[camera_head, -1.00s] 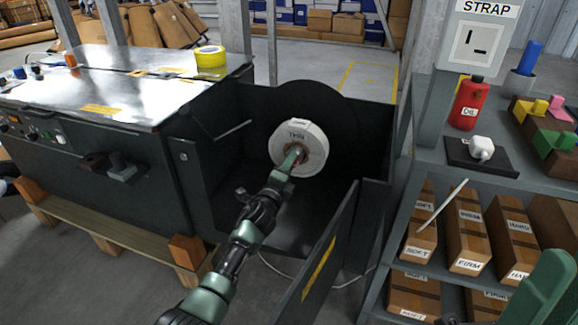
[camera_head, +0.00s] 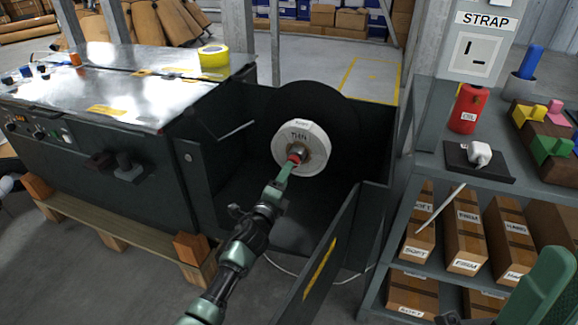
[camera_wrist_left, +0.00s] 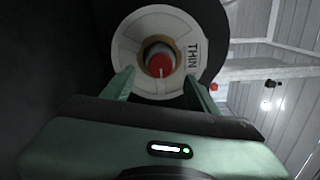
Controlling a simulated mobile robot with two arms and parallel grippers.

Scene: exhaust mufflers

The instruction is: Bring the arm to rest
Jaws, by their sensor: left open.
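My left gripper (camera_head: 287,170) is open in front of a white roll labelled THIN (camera_head: 313,137), which sits inside the open dark bay of the machine. A red-tipped spindle end (camera_head: 295,158) shows at the roll's centre. In the left wrist view the roll (camera_wrist_left: 124,53) is ahead of the gripper (camera_wrist_left: 158,85), and the red tip (camera_wrist_left: 160,66) lies between the two spread fingers, which look apart from it.
The open bay door (camera_head: 318,262) stands right of my left arm. A dark machine with a metal top (camera_head: 130,85) and yellow tape roll (camera_head: 213,56) is at left. The shelf at right holds a red oil can (camera_head: 466,108), coloured blocks and several labelled boxes (camera_head: 465,235).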

